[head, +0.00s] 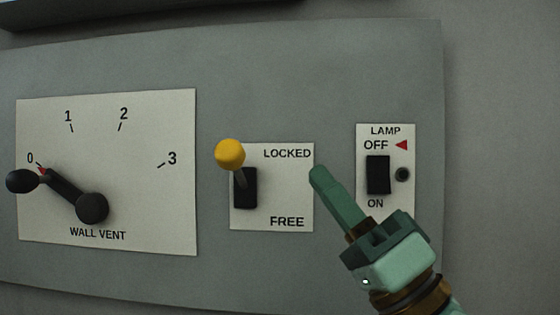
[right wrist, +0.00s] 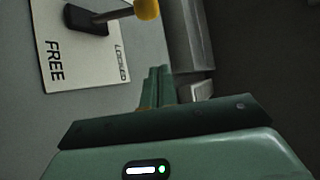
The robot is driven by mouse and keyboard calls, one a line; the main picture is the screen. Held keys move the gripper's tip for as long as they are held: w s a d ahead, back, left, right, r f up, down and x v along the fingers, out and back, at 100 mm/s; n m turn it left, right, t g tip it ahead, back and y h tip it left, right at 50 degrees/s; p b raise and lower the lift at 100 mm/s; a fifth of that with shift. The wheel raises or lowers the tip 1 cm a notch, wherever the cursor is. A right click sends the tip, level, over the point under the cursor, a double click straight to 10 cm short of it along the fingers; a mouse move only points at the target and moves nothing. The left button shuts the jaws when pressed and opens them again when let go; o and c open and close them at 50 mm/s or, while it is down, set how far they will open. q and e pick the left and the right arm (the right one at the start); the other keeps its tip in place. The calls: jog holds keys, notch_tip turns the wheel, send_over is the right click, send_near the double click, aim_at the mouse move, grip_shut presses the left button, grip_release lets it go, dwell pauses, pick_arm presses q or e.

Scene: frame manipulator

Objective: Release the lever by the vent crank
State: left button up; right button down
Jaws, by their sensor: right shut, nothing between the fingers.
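The lever (head: 230,154) has a yellow ball knob on a short stem out of a black slot. Its knob is up, level with the word LOCKED on its white plate (head: 272,190); FREE is printed below. The vent crank (head: 68,194) is to its left, its black handle pointing at 0 on the WALL VENT plate. My right gripper (head: 318,176) is shut and empty, right of the lever plate and apart from the knob. In the right wrist view the lever knob (right wrist: 146,9) is at the top edge, beyond the fingers (right wrist: 157,88). My left gripper is not in view.
A lamp switch (head: 378,174) on a small plate, with a red arrow at OFF, is just right of my right gripper. All controls are on a grey wall panel (head: 300,70). The panel face above the lever is clear.

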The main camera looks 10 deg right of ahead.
aim_at(237, 167)
jog(key=p+x, duration=0.4)
jog(key=x, duration=0.6)
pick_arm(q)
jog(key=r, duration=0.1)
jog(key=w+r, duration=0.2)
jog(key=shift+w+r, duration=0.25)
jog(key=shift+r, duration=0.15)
pick_arm(e)
jog(key=a+f, duration=0.2)
jog(key=f, duration=0.1)
jog(key=shift+s+a+f, duration=0.15)
jog(key=shift+s+a, duration=0.15)
jog(key=shift+s, duration=0.05)
jog(key=shift+w, duration=0.1)
pick_arm(q)
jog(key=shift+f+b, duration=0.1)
jog(key=shift+b, duration=0.25)
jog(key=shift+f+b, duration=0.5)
pick_arm(e)
jog(key=shift+s+f+n+g+y, duration=0.25)
jog(key=shift+n+g+y, duration=0.25)
jog(key=shift+n+y, duration=0.35)
